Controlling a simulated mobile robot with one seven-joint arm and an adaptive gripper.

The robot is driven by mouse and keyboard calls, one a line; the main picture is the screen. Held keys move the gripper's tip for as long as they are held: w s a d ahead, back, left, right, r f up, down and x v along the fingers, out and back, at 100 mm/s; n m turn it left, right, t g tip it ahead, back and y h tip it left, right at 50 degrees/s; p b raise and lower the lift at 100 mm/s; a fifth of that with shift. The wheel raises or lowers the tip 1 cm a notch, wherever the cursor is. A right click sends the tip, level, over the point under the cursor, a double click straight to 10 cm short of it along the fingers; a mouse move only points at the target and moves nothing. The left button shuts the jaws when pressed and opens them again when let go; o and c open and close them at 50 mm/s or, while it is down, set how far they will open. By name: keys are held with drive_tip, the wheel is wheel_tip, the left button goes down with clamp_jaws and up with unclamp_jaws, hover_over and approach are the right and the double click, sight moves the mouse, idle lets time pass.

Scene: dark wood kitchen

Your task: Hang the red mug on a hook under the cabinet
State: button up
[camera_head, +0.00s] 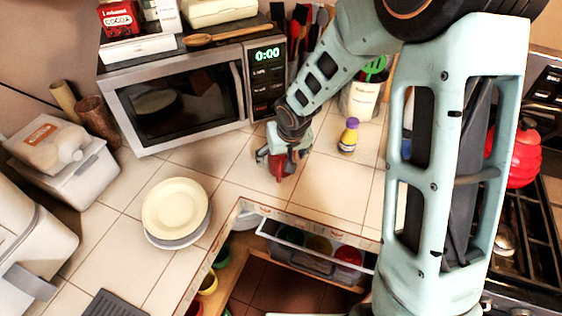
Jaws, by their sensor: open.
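My gripper (275,162) is low over the tiled counter in front of the microwave's right side. It is open. A small red thing (277,172), likely the red mug, shows at the fingers; the gripper hides much of it, and I cannot tell whether they touch. I cannot make out any hooks.
A microwave (180,98) stands behind the gripper. Stacked plates (175,206) are at left, a yellow-and-purple bottle (348,136) at right. A red kettle (520,155) is by the stove. An open drawer (312,262) with coloured items juts below the counter.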

drive_tip(key=shift+c, duration=0.3)
drive_tip(key=c, duration=1.5)
drive_tip(key=shift+r, duration=0.15)
drive_tip(key=shift+r+p, duration=0.6)
wheel_tip(320, 180, up, 2)
drive_tip(key=shift+w+p, duration=0.1)
drive_tip(key=shift+p, duration=0.7)
drive_tip(key=s+r+p, duration=0.1)
drive_tip(key=s+r, duration=0.2)
drive_tip(key=s, duration=0.1)
drive_tip(key=s+r+p, duration=0.2)
drive_tip(key=s+r, duration=0.1)
drive_tip(key=s, duration=0.2)
drive_tip(key=s+r+p, duration=0.2)
drive_tip(key=s+r, duration=0.1)
drive_tip(key=s, duration=0.2)
drive_tip(key=shift+s+r, duration=0.1)
drive_tip(key=shift+r, duration=0.15)
